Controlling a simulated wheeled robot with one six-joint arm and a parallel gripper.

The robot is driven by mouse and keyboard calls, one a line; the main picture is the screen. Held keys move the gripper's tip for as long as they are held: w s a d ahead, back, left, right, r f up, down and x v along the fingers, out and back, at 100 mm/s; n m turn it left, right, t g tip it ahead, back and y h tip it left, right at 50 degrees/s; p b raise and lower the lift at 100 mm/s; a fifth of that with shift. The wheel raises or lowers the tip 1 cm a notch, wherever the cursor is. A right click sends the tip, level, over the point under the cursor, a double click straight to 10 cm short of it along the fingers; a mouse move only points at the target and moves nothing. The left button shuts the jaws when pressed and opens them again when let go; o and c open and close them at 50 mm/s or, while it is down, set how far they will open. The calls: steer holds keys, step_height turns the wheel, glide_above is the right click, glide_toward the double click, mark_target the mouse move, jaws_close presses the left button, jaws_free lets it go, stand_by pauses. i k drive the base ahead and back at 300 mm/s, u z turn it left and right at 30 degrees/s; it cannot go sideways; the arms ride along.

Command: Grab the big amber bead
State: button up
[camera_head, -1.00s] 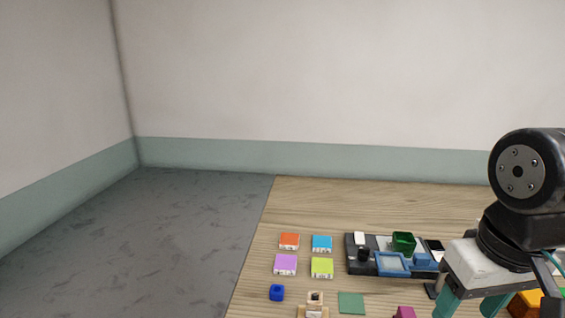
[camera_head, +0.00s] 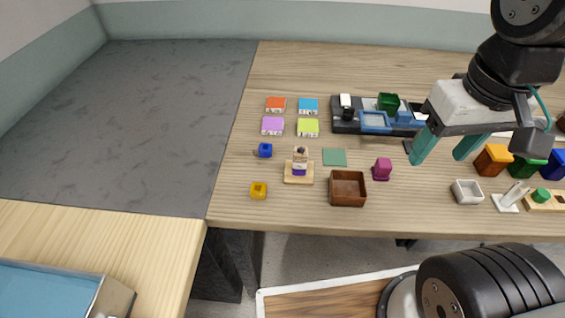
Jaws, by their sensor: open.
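A blue bead (camera_head: 265,150) lies behind the amber one. A wooden stand (camera_head: 299,177) with stacked beads and a brown open box (camera_head: 348,189) are to its right. Coloured tiles (camera_head: 273,126) lie farther back. The table's front edge (camera_head: 240,224) is close.

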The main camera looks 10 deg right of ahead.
mark_target(259, 191)
steer(key=k, duration=1)
steer(key=z, duration=1.1)
steer(key=i, duration=0.95)
steer(key=u, duration=1.35)
